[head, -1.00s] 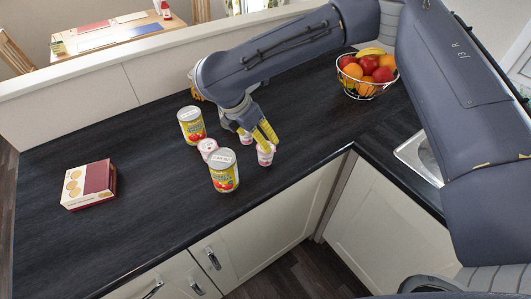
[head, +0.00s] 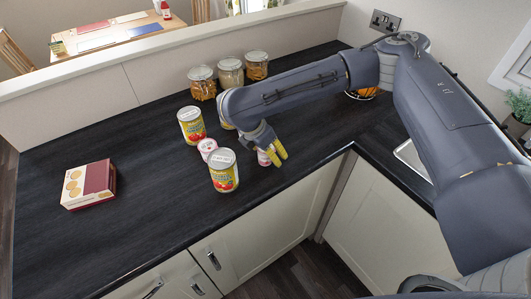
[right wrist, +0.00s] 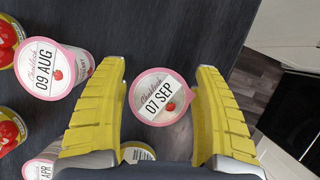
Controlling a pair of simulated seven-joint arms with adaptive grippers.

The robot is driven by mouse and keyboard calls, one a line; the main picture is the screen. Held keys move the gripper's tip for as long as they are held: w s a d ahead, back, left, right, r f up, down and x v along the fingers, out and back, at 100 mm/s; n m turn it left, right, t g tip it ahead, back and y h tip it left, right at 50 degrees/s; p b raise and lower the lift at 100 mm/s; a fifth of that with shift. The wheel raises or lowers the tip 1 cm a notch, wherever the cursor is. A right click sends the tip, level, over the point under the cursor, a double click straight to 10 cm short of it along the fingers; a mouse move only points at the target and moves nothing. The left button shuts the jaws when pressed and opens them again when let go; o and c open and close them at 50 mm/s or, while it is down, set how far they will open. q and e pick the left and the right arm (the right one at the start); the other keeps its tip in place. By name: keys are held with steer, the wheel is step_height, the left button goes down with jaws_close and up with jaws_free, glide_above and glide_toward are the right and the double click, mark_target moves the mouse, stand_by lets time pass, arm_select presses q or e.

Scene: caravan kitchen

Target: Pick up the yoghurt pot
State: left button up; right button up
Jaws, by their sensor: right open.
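Several small white yoghurt pots with pink rims stand on the dark worktop. In the right wrist view, the pot marked 07 SEP (right wrist: 160,112) is between the tips of my open yellow right gripper fingers (right wrist: 162,100), with a gap to each finger. In the head view this pot (head: 263,159) is partly behind my right gripper (head: 276,154). A pot marked 09 AUG (right wrist: 60,72) is left of the fingers, and a third pot, its label partly cut off (right wrist: 36,169), is at the lower left. One pot (head: 207,147) stands between the two cans. My left gripper is not in view.
Two yellow-labelled cans, one in front (head: 224,176) and one behind (head: 191,127), stand left of the gripper. Glass jars (head: 230,75) line the back wall. A biscuit box (head: 88,187) lies at left. The fruit bowl (head: 362,95) is mostly hidden by my arm. The front-left worktop is clear.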

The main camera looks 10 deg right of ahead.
steer(key=shift+w+d+f, duration=0.15)
steer(key=shift+d+f, duration=0.1)
steer(key=shift+f, duration=0.35)
steer(key=shift+c, duration=0.2)
steer(key=c, duration=1.4)
steer(key=shift+o, duration=0.2)
steer(key=shift+r, duration=0.1)
